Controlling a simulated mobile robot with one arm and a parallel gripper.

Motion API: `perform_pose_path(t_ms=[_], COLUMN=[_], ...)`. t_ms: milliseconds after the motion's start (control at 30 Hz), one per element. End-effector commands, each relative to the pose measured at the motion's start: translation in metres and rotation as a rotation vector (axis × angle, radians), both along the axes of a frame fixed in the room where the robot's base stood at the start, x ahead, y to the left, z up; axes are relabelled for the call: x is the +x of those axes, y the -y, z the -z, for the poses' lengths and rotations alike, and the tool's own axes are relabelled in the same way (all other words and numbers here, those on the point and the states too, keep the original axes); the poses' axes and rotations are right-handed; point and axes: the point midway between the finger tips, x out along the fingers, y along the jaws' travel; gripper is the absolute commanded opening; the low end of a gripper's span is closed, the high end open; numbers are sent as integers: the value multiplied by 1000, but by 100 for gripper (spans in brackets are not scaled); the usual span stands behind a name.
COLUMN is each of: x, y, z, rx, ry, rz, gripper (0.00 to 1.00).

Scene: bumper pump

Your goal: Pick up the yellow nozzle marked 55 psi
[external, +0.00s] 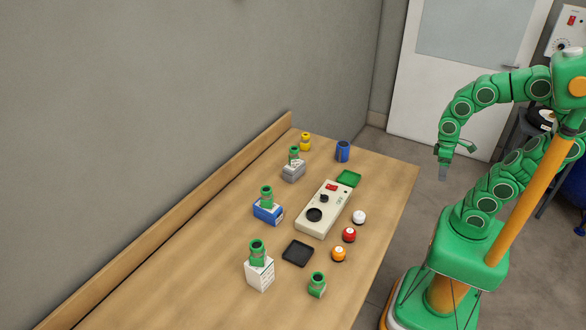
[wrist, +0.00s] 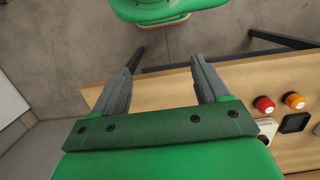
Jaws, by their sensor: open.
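A small yellow nozzle (external: 305,141) stands at the far end of the table, near the back ledge, in the external view. Its marking is too small to read. It does not show in the wrist view. My gripper (external: 443,173) hangs out past the right edge of the table, pointing down, well apart from the nozzle. In the wrist view my gripper (wrist: 162,63) is open, with nothing between its two grey fingers.
Several green nozzles stand on boxes, one near a grey box (external: 293,172). White, red (wrist: 264,104) and orange (wrist: 294,100) buttons stand along the right side.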

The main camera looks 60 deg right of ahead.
Motion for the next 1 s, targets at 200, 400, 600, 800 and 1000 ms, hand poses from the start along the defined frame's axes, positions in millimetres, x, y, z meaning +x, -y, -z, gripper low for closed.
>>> perform_pose_path(t_ms=[200, 400, 600, 800, 1000], x=[26, 93, 168, 243, 315], y=[16, 57, 99, 137, 171], z=[1, 0, -3, -10, -15], rx=[-49, -160, -250, -317, -361], ry=[36, 154, 299, 452, 597], rz=[49, 154, 186, 181, 154], gripper=[74, 74, 74, 74, 74])
